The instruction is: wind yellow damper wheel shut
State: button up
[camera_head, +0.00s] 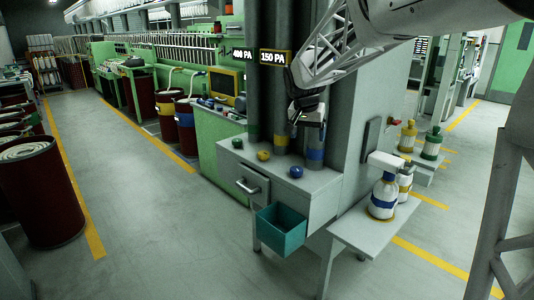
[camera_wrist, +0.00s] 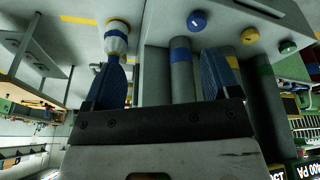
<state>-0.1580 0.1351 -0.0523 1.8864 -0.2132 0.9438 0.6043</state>
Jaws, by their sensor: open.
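The yellow damper wheel (camera_head: 263,155) sits on the grey cabinet top, between a green wheel (camera_head: 238,143) and a blue wheel (camera_head: 296,171). In the wrist view the yellow wheel (camera_wrist: 250,35) lies at upper right, outside the jaws. My gripper (camera_head: 306,118) hangs above the cabinet by the ducts, apart from the wheels. In the wrist view its blue fingers (camera_wrist: 166,75) are spread, with nothing held. A blue-banded duct (camera_wrist: 181,70) shows behind the gap. A yellow-banded duct (camera_head: 281,141) stands behind the yellow wheel. Signs on the ducts read 400 PA (camera_head: 242,54) and 150 PA (camera_head: 274,57).
A teal bin (camera_head: 281,230) juts from the cabinet front beside a handled drawer (camera_head: 252,187). A side table (camera_head: 352,232) at right bears white bottles (camera_head: 384,196). Dark red drums (camera_head: 38,190) stand at left. The floor between is clear.

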jog(key=w+a+f+m, duration=0.1)
jog(key=w+a+f, duration=0.25)
jog(key=w, duration=0.55)
jog(key=w+a+f, duration=0.2)
jog(key=w+a, duration=0.2)
jog(key=w, duration=0.4)
jog(key=m+h, duration=0.1)
jog(key=m, duration=0.1)
send_near(263, 153)
jog(key=shift+d+f+t, duration=0.2)
jog(key=shift+f+t, duration=0.2)
jog(key=shift+f, duration=0.4)
jog(key=shift+x, duration=3.9)
jog(key=c, duration=0.9)
